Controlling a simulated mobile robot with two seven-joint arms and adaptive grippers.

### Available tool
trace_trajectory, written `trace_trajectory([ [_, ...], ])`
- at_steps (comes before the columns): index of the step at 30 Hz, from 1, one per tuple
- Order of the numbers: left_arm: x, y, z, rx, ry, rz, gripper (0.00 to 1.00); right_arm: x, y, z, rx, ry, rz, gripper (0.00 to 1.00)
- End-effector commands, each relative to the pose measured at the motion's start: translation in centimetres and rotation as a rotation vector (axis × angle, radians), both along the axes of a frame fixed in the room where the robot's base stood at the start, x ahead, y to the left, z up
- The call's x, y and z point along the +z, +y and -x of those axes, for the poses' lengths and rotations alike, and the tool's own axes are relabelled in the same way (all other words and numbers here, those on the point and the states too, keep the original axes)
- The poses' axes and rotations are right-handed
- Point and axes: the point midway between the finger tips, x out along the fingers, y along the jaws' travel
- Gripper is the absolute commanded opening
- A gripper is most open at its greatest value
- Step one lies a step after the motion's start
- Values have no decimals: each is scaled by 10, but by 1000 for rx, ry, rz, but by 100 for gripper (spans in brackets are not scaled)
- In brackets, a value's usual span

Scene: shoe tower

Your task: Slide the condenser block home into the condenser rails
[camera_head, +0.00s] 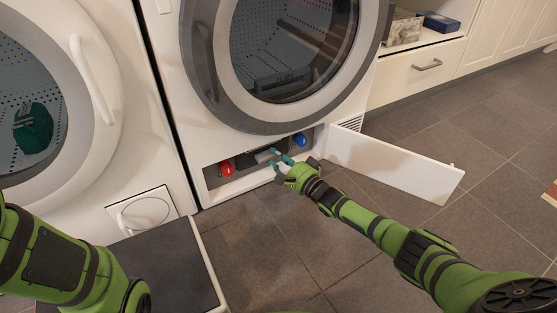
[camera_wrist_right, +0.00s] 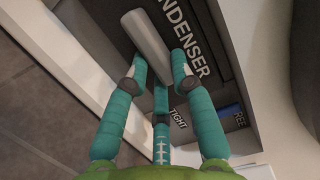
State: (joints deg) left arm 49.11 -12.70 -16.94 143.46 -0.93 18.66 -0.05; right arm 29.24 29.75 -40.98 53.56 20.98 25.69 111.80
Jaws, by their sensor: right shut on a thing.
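The condenser block (camera_head: 246,160) sits in the low compartment at the bottom of the right-hand machine. In the right wrist view its dark front face (camera_wrist_right: 212,82) carries the lettering "CONDENSER" and a light grey bar handle (camera_wrist_right: 147,38). My right gripper (camera_head: 278,164) is at the compartment mouth with its teal fingers closed around the handle, as the right wrist view (camera_wrist_right: 158,66) also shows. The condenser rails are hidden behind the block and gripper. How deep the block sits cannot be told. Only my left arm shows, at lower left; its gripper is out of view.
A red knob (camera_head: 226,169) and a blue knob (camera_head: 300,139) flank the block. The white flap (camera_head: 392,166) stands open to the right, near my right forearm. A dark-topped white box (camera_head: 165,270) stands at front left. Tiled floor (camera_head: 285,235) ahead is clear.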

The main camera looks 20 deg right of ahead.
Motion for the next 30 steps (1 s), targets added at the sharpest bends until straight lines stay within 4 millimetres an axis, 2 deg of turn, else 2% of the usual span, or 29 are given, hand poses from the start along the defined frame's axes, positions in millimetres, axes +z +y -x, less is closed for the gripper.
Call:
trace_trajectory([
  [6,0,0,0,0,0,0,40,4,1,-6,1,-9,-2,0],
  [7,0,0,0,0,0,0,40,4,1,-6,1,-9,-2,28],
  [9,0,0,0,0,0,0,40,4,1,-6,1,-8,-2,52],
  [23,0,0,-1,1,3,0,40,-2,-2,2,0,3,2,52],
  [26,0,0,-1,1,2,0,40,-3,-7,13,-1,4,4,52],
  [30,0,0,0,1,1,-1,40,-3,-15,36,0,3,3,52],
])
